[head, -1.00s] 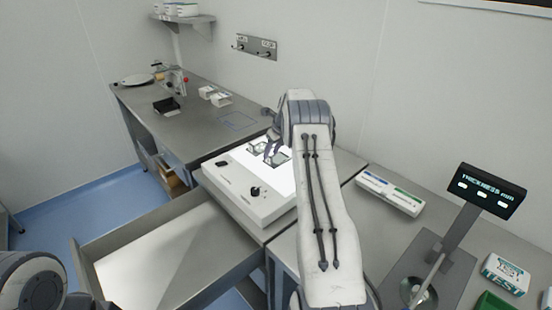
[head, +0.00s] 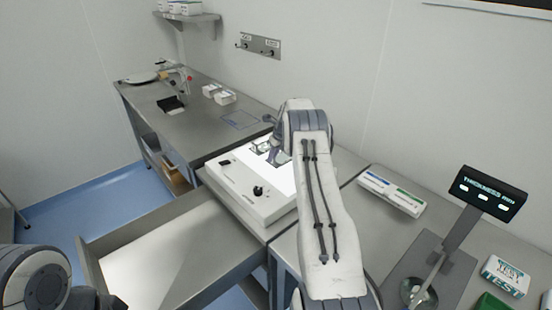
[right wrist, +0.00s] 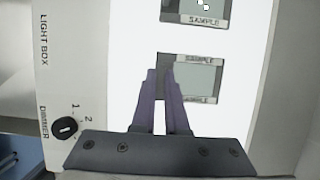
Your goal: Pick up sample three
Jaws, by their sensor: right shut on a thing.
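The white light box (head: 228,192) stands on the bench with its bright panel lit. Two dark-framed samples show on the panel in the right wrist view. The nearer sample (right wrist: 200,76) has my right gripper (right wrist: 165,70) at its left edge, with the fingertips together and shut on it. The farther sample (right wrist: 205,20) lies apart, cut off by the top of the picture. Both carry the word SAMPLE; I cannot read a number. In the head view my right forearm hides part of the panel. Of my left arm only a link shows at lower left.
An open drawer (head: 150,275) juts out below the light box. A thickness gauge display (head: 487,193) stands at right, near a white-and-green box (head: 505,276). A long tray (head: 390,192) lies right of my arm. Small white boxes (head: 218,94) and a black tray (head: 171,104) are farther back.

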